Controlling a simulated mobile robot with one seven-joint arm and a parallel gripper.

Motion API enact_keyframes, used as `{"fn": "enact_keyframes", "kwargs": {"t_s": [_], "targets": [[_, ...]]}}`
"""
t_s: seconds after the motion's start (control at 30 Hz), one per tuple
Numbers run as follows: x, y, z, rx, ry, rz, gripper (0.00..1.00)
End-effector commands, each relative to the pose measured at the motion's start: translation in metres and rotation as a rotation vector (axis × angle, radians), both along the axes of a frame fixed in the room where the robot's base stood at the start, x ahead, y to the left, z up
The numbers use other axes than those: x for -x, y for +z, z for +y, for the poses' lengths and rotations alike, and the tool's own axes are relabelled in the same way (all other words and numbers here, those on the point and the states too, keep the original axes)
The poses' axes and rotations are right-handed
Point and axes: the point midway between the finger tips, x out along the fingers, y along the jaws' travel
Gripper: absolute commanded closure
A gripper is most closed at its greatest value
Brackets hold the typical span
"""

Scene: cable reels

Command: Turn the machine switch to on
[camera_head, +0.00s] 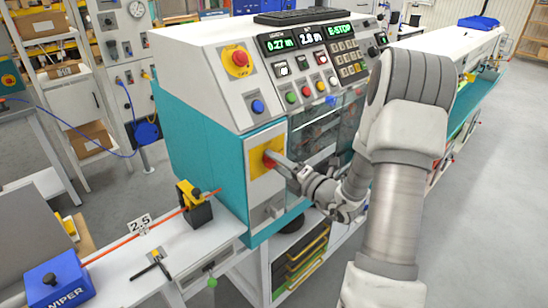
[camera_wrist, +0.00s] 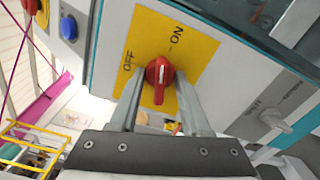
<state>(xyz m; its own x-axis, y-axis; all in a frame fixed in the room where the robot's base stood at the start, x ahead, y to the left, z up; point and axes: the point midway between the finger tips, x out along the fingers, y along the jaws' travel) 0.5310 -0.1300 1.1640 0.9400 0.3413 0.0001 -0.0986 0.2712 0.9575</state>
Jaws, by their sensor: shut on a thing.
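The machine switch is a red knob (camera_wrist: 159,82) on a yellow plate (camera_wrist: 204,48) marked OFF and ON. In the wrist view its white mark points up the picture, between the two words. The plate also shows in the head view (camera_head: 256,163), on the lower front of the white and teal machine (camera_head: 190,130), with the knob (camera_head: 269,158) partly hidden by my gripper. My gripper (camera_wrist: 160,76) has one finger on each side of the knob and is shut on it.
Above the switch are a red emergency stop button (camera_head: 239,58), a blue button (camera_head: 257,106) and a display reading E-STOP (camera_head: 340,29). A small grey switch (camera_wrist: 274,120) sits beside the plate. A bench with a blue box (camera_head: 58,285) stands at lower left.

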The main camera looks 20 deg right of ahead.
Motion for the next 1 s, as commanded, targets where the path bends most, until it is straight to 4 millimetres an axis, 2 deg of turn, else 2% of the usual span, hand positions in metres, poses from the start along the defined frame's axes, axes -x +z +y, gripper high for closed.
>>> {"fn": "enact_keyframes", "kwargs": {"t_s": [0.6, 0.63, 0.77, 0.8, 1.0], "targets": [[0.0006, 0.0013, 0.0001, -0.211, 0.000, 0.080, 0.84], [0.0004, 0.0003, 0.0003, -0.215, 0.000, 0.081, 0.51], [0.0003, -0.0007, 0.0003, -0.212, 0.000, 0.079, 0.28], [0.0003, -0.0007, 0.0002, -0.212, 0.001, 0.078, 0.25], [0.0002, -0.0004, 0.0002, -0.210, 0.000, 0.077, 0.25]]}}
